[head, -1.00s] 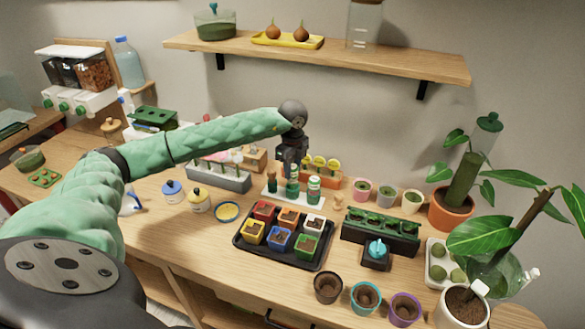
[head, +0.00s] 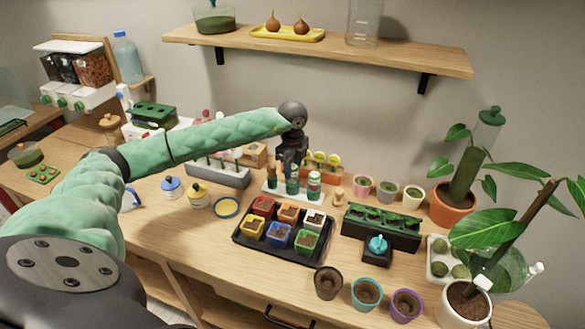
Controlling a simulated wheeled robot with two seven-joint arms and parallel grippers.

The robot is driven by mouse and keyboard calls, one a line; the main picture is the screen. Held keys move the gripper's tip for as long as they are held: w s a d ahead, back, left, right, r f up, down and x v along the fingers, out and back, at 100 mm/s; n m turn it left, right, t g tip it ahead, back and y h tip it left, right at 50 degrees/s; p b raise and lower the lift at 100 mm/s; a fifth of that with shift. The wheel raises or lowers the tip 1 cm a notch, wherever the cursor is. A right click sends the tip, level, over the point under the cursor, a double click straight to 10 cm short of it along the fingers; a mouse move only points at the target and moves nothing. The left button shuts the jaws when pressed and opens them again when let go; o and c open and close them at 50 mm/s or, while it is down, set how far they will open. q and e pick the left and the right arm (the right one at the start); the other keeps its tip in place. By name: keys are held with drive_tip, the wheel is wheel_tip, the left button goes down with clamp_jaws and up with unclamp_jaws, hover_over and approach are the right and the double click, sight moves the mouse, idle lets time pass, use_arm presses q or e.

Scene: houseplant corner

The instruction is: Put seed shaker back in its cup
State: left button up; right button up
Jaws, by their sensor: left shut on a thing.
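Several small green seed shakers with pale labels stand in a row at a white rack (head: 283,193) at the back middle of the table. The right one (head: 314,185) shows most clearly, and another is at the left (head: 272,184). My left gripper (head: 291,170) points down at the middle of the row and is shut on the middle seed shaker (head: 292,186). That shaker is upright, at or just over the rack. Its base and the cup under it are too small and covered to tell how deep it sits. My right gripper is not in view.
A black tray of coloured seedling pots (head: 240,242) lies just in front of the rack. A grey tube rack (head: 218,175) stands left, an orange box with yellow tags (head: 323,172) behind. A dark green planter (head: 381,228) is at right. Bare wood lies at front left.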

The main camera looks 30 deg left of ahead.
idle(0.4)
use_arm(q)
drive_tip(key=o, duration=1.5)
drive_tip(key=shift+c, duration=0.2)
drive_tip(key=shift+r+p, duration=1.15)
drive_tip(key=shift+r, duration=2.3)
